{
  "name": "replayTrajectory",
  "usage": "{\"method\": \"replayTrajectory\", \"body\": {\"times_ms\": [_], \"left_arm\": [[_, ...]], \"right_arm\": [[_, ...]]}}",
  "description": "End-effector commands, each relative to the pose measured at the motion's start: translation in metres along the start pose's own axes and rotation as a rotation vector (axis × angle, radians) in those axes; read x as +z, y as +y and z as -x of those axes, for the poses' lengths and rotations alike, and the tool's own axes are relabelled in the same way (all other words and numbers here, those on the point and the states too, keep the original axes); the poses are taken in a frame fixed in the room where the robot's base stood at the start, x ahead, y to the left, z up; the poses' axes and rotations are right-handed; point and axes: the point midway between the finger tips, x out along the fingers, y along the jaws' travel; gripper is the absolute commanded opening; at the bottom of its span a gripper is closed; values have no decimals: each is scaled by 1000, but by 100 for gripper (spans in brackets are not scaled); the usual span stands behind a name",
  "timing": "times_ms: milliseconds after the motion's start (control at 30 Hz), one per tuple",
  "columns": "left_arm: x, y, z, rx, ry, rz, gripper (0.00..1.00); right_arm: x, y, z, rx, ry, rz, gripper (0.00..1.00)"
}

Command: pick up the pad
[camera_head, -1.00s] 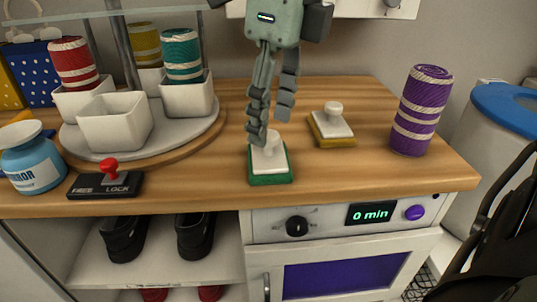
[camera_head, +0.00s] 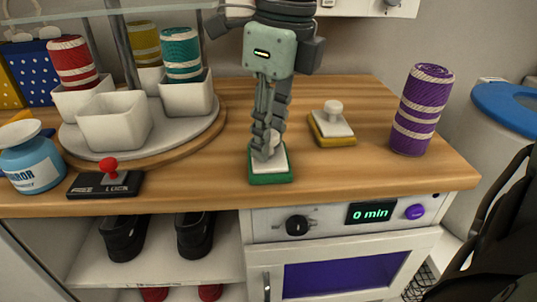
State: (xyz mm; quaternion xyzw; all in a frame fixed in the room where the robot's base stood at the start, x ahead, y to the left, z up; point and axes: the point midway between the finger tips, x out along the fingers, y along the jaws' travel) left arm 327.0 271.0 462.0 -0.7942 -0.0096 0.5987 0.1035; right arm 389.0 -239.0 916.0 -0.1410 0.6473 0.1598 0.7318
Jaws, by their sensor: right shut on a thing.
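A pad with a green base and white top (camera_head: 271,174) lies on the wooden counter near its front edge. My right gripper (camera_head: 268,148) comes down from above and is shut on the knob of this pad, partly hiding the knob. The pad appears to rest flat on the counter. A second pad, with a yellow base and white knob (camera_head: 332,127), stands on the counter to the right, apart from the gripper. My left gripper is not in view.
A round turntable (camera_head: 190,131) with white bins and towel rolls stands at the left. A purple roll (camera_head: 421,110) stands at the right. A lever box (camera_head: 105,185) and a blue jar (camera_head: 32,160) are front left. An oven (camera_head: 345,232) is below the counter.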

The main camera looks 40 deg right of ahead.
Motion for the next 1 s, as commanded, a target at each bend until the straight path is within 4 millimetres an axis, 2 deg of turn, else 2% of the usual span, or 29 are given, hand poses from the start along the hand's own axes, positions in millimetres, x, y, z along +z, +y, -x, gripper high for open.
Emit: {"method": "replayTrajectory", "body": {"times_ms": [333,467,567,800,1000], "left_arm": [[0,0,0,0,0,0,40],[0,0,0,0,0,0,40],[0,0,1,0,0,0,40],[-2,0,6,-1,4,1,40],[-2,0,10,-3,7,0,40]], "right_arm": [[2,-1,8,-3,-2,0,0],[4,0,25,-3,-4,0,0],[7,0,44,-5,-4,1,0],[36,50,70,-8,2,4,0],[55,84,90,-4,2,4,0]]}}
